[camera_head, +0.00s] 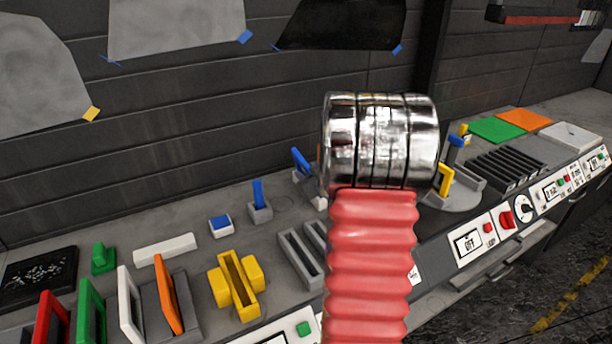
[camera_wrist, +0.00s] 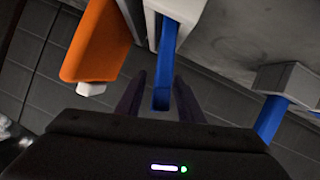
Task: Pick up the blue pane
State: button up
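A narrow blue upright piece (camera_wrist: 167,45), perhaps the blue pane, sits in a pale holder in the wrist view. It also shows in the head view (camera_head: 299,159), just left of my arm. My gripper (camera_wrist: 160,80) is open, with the lower end of this blue piece between its two dark fingers as seen in the wrist view. I cannot tell whether they touch it. A second blue piece (camera_wrist: 271,118) stands in a grey holder, also visible in the head view (camera_head: 258,193). My arm hides the gripper in the head view.
An orange piece (camera_wrist: 95,45) is close beside the gripper. On the bench are a yellow holder (camera_head: 238,284), a standing orange frame (camera_head: 168,295), a white frame (camera_head: 128,303) and a slotted black rack (camera_head: 506,165). A dark panelled wall (camera_head: 170,130) is behind.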

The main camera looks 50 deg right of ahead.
jog(key=shift+c, duration=0.7)
grip_shut()
